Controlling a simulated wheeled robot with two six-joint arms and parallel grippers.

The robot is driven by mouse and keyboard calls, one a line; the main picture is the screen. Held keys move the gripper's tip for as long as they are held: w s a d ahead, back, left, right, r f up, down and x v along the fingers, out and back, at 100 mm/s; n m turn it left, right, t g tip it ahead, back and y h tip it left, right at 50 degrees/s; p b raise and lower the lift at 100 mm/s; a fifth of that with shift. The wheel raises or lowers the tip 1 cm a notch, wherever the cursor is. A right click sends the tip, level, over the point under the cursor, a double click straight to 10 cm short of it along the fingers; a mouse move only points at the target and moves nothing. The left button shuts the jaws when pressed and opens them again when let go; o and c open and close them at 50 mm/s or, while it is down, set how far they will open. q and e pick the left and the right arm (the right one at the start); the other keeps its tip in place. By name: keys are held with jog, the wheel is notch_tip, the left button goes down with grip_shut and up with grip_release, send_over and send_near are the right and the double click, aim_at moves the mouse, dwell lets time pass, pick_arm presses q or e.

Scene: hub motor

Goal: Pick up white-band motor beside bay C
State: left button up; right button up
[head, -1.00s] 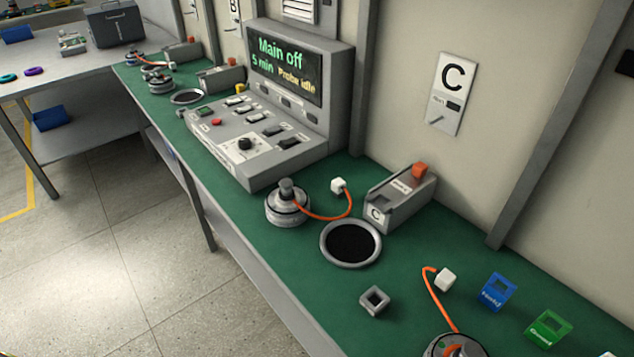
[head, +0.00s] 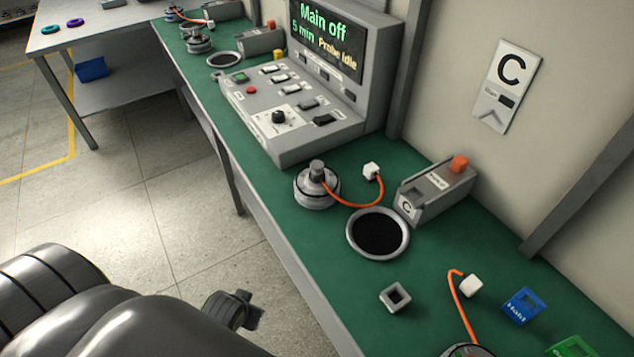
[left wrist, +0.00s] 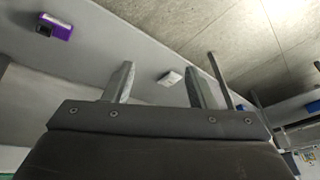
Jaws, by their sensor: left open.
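A silver motor (head: 317,187) stands upright on the green bench, left of the bay C unit (head: 436,190). A dark ring shows around it; I cannot make out a white band. Its orange cable runs right to a white plug (head: 371,171). A second motor (head: 467,351) with an orange cable is cut off at the bottom edge. My left gripper (head: 240,310) hangs over the floor at lower left, clear of the bench and motors. My right gripper is not in view.
A round dark-centred ring (head: 378,234) and a small grey square socket (head: 395,297) lie on the bench. The control console (head: 300,110) stands behind the motor. Blue (head: 523,306) and green (head: 570,347) holders are at lower right. Open floor lies left of the bench.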

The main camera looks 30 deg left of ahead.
pick_arm(q)
jog(key=w+d+r+n+t+y+p, duration=0.1)
jog(key=w+d+r+n+t+y, duration=0.15)
jog(key=w+r+t, duration=0.85)
send_near(316, 174)
jog(key=w+b, duration=0.1)
jog(key=w+a+f+b, duration=0.1)
jog(key=b, duration=0.1)
jog(key=shift+w+f+m+t+h, duration=0.15)
jog(key=shift+f+m+t+h, duration=0.1)
jog(key=shift+m+t, duration=0.15)
jog(key=shift+b+x, duration=0.7)
jog(key=shift+x, duration=2.55)
jog(key=shift+r, duration=0.1)
grip_shut()
jog(key=shift+r, duration=0.25)
